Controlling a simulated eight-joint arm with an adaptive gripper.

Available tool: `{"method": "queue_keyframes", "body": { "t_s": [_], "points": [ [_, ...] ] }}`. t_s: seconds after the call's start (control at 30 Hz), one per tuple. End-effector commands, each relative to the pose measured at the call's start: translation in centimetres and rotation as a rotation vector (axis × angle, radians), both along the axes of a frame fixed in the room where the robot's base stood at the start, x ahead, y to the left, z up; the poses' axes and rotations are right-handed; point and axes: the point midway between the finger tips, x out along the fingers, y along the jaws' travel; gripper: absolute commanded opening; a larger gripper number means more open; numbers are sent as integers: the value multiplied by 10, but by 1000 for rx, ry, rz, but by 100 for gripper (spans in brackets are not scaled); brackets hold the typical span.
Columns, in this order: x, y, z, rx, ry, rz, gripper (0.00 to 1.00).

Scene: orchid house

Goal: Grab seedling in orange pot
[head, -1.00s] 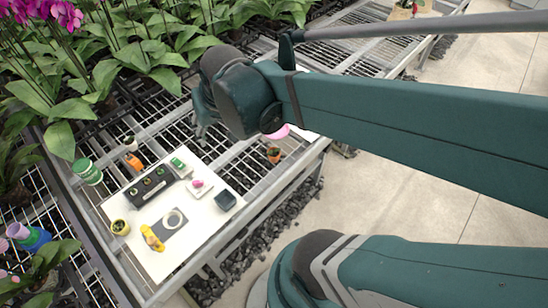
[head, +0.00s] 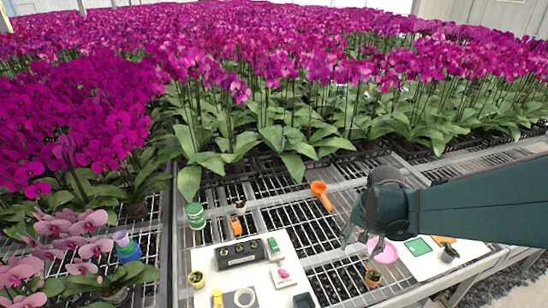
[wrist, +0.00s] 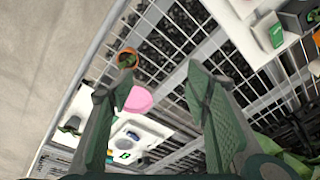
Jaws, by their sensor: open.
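The seedling in an orange pot (head: 373,279) stands on the wire bench, right of the left white board. In the wrist view the orange pot (wrist: 128,60) is upper left, near the tip of the left finger, with dark green leaves in it. My gripper (head: 361,240) is above the bench, up and slightly left of the pot in the head view. In the wrist view my gripper (wrist: 158,80) has its fingers wide apart and nothing between them.
A pink bowl (head: 384,252) lies close behind the orange pot. An orange scoop (head: 321,192) lies farther back. The left white board (head: 265,291) holds a dark tray (head: 240,257) and small items. A grey pot (head: 449,256) stands on the right board (head: 422,264). Orchids fill the back.

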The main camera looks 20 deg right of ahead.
Motion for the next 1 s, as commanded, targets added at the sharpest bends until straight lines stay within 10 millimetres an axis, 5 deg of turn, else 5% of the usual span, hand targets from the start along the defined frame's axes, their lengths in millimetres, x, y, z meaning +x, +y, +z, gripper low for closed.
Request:
{"method": "queue_keyframes", "body": {
  "t_s": [0.5, 1.0],
  "points": [
    [-24, -64, -77, 76, 109, -253, 48],
    [-31, -74, -90, 92, 130, -299, 48]
  ]
}}
